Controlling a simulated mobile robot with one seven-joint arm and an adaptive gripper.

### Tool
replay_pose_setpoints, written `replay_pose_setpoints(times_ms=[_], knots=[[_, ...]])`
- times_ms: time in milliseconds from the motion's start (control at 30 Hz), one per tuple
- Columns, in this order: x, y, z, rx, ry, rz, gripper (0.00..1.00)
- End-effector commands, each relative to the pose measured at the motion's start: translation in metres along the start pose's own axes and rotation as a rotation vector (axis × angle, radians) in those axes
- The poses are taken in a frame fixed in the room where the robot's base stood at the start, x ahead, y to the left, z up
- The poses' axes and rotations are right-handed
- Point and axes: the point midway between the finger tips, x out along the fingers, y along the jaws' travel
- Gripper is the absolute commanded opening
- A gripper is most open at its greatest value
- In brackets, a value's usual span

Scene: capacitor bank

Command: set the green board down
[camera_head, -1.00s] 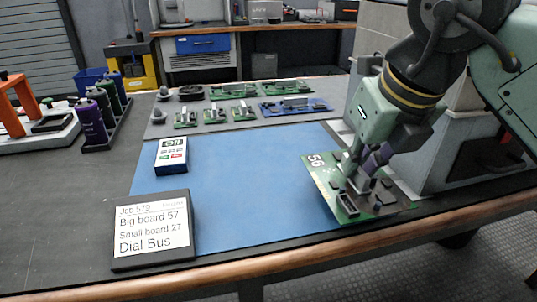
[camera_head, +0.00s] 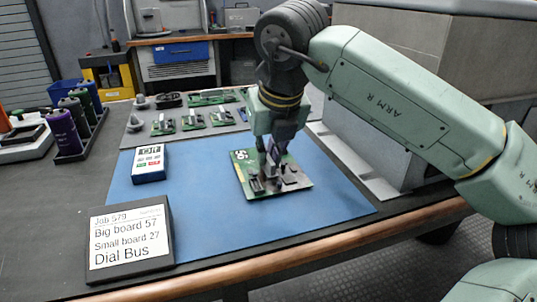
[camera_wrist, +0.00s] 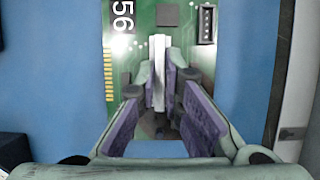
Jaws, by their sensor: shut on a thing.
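The green board (camera_head: 291,185), marked 56, lies level over the blue mat (camera_head: 215,225), right of the mat's middle. I cannot tell whether it touches the mat or hangs just above it. My gripper (camera_head: 272,162) points down at the board and is shut on an upright pale part on it. In the wrist view the purple finger pads of my gripper (camera_wrist: 164,92) close on that part, and the green board (camera_wrist: 180,15) shows beneath with blue mat (camera_wrist: 60,70) on both sides. The fingers hide the board's middle.
A job sign (camera_head: 130,240) reading "Big board 57, Small board 27, Dial Bus" stands at the mat's front left. A small white-and-blue device (camera_head: 149,163) lies at the mat's left. Several small boards (camera_head: 193,121) lie behind on a grey mat. Blue mat is bare around the board.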

Motion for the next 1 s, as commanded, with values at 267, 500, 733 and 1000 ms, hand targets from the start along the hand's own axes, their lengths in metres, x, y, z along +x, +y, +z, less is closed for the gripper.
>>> replay_pose_setpoints(times_ms=[267, 500, 733, 1000], knots=[[0.0013, -0.0002, -0.0004, 0.001, -0.003, -0.001, 0.0], [0.0031, -0.0002, -0.0013, 0.0, -0.002, 0.0, 0.17], [0.0031, -0.0002, -0.0013, 0.0, -0.002, -0.001, 0.28], [0.0002, -0.0002, -0.0001, 0.0, -0.002, 0.0, 0.28]])
